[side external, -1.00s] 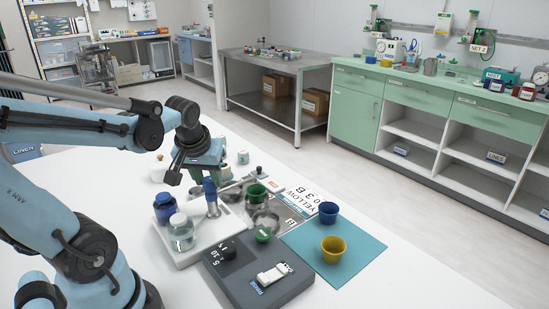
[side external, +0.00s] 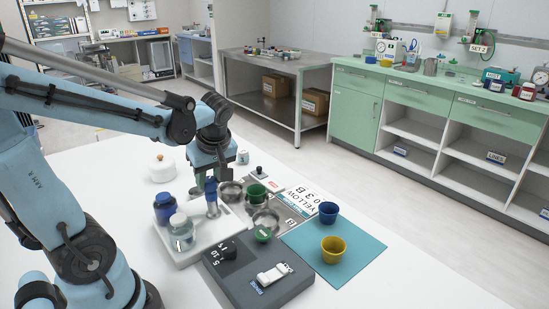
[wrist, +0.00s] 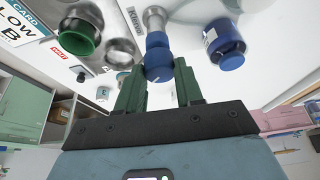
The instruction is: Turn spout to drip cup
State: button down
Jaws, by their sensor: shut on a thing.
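A metal post with a blue top (side external: 211,187) stands on a white base (side external: 190,252). In the wrist view the blue top (wrist: 158,62) sits between the dark green fingers of my gripper (wrist: 158,80), which is shut on it. In the side view my gripper (side external: 203,178) is beside and behind the blue top, partly hidden. I cannot make out the spout's direction. A green cup (side external: 257,192) and metal bowls (side external: 265,219) stand to the right on a metal tray; the green cup also shows in the wrist view (wrist: 78,40). I cannot tell which is the drip cup.
A grey box (side external: 255,285) with a dark knob is in front. Blue (side external: 328,212) and yellow (side external: 333,250) cups stand on a teal mat (side external: 365,243). A white lidded pot (side external: 162,170) is behind.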

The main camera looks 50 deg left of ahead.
jog(key=n+g, duration=0.1)
jog(key=n, duration=0.3)
jog(key=shift+w+n+g, duration=0.15)
jog(key=shift+n+g, duration=0.15)
jog(key=shift+g, duration=0.1)
jog(key=shift+n+g+h, duration=0.6)
jog(key=shift+n, duration=1.1)
jog(key=c, duration=0.7)
grip_release()
jog(key=shift+c, duration=0.2)
jog(key=v, duration=1.2)
